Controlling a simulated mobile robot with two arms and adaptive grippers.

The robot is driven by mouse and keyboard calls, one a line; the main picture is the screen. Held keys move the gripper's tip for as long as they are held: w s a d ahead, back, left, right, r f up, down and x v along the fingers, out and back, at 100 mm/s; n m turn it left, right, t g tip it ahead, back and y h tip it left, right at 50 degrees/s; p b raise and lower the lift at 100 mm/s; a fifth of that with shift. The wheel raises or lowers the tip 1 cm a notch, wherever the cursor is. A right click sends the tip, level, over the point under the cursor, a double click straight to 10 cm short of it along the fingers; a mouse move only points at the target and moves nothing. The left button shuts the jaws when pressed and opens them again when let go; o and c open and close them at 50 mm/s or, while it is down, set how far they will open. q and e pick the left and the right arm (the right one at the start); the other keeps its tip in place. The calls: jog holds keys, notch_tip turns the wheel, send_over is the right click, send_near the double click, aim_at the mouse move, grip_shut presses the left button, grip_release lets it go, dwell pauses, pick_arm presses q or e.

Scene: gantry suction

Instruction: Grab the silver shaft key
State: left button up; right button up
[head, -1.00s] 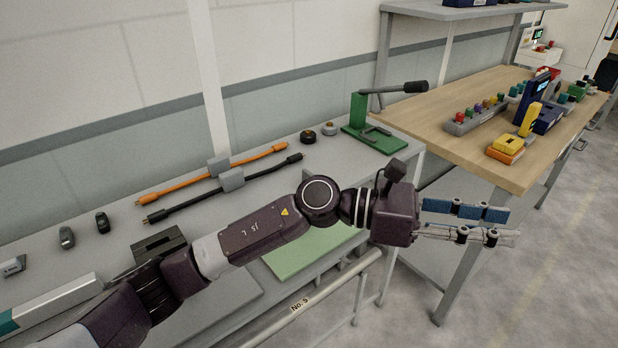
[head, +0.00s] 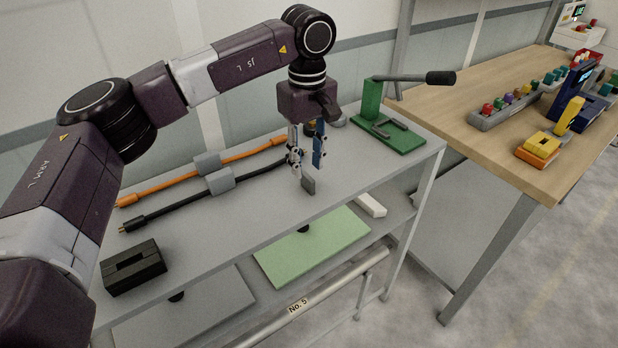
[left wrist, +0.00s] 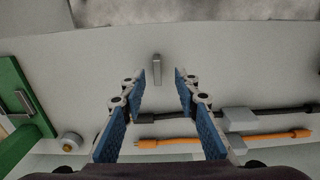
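The silver shaft key (head: 308,186) is a small grey bar on the grey bench top, near its front edge. My left gripper (head: 307,167) points down just above it, with its blue-padded fingers apart. In the left wrist view the key (left wrist: 157,68) lies in line with the gap between the open fingertips (left wrist: 159,76), with space on both sides. The fingers do not touch it. My right gripper is not in view.
Orange (head: 250,152) and black (head: 165,212) cables run behind and left of the key. A green lever press (head: 385,135) stands to the right, a black slotted block (head: 133,268) to the left. A lower shelf holds a green mat (head: 310,246). A wooden table (head: 450,130) is further right.

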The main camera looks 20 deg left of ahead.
aim_at(308, 176)
pick_arm(q)
jog(key=shift+f, duration=0.5)
jog(key=f, duration=0.1)
jog(key=f+p, duration=0.1)
jog(key=f, duration=0.1)
jog(key=shift+w+a, duration=0.1)
jog(key=shift+w, duration=0.2)
jog(key=shift+f+p, duration=0.3)
jog(key=shift+f, duration=0.45)
grip_shut()
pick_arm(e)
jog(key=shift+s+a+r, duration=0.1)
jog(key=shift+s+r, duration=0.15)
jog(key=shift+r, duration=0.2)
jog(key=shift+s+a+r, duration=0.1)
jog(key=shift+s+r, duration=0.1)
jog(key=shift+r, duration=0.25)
